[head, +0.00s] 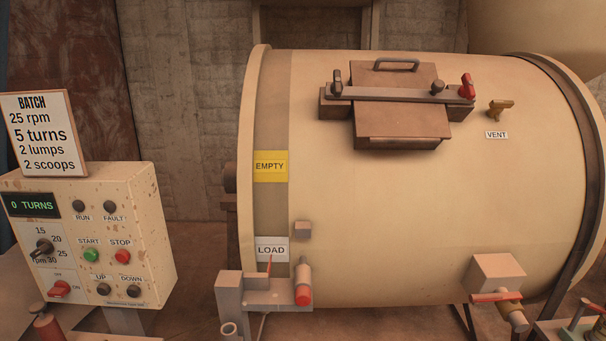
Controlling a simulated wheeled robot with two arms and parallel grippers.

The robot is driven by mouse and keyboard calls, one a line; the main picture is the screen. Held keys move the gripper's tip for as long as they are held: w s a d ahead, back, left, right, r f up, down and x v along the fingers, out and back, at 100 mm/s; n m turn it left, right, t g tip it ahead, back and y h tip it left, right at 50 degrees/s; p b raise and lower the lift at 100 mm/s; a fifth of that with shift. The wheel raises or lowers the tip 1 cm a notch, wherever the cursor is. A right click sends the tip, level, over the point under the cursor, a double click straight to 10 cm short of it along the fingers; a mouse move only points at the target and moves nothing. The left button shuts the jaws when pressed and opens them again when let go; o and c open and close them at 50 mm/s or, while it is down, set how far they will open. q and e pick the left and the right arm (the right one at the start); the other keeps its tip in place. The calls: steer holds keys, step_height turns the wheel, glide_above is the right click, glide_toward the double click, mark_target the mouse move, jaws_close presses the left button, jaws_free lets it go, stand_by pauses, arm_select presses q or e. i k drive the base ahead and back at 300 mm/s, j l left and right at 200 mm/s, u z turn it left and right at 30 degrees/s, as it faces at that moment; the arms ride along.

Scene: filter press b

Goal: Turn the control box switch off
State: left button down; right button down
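The control box (140,215) is a worn cream box at the left of the head view. Its red switch (59,289) is at the lower left of the front panel, with a small OFF label above it and an ON label to its right. The switch handle looks to lie roughly sideways, along the line towards ON, but it is small. The display (31,205) on the box is lit green and reads 0 TURNS. Neither of my grippers is in view.
A large cream drum (420,210) fills the middle and right. A BATCH sign (42,132) stands above the box. A dial (42,247) sits above the switch, with a green START button (91,255) and red STOP button (123,256) to the right.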

mark_target(59, 289)
steer(key=u, duration=1.4)
steer(key=i+j+z, duration=0.2)
steer(key=j, duration=0.3)
steer(key=i, duration=0.05)
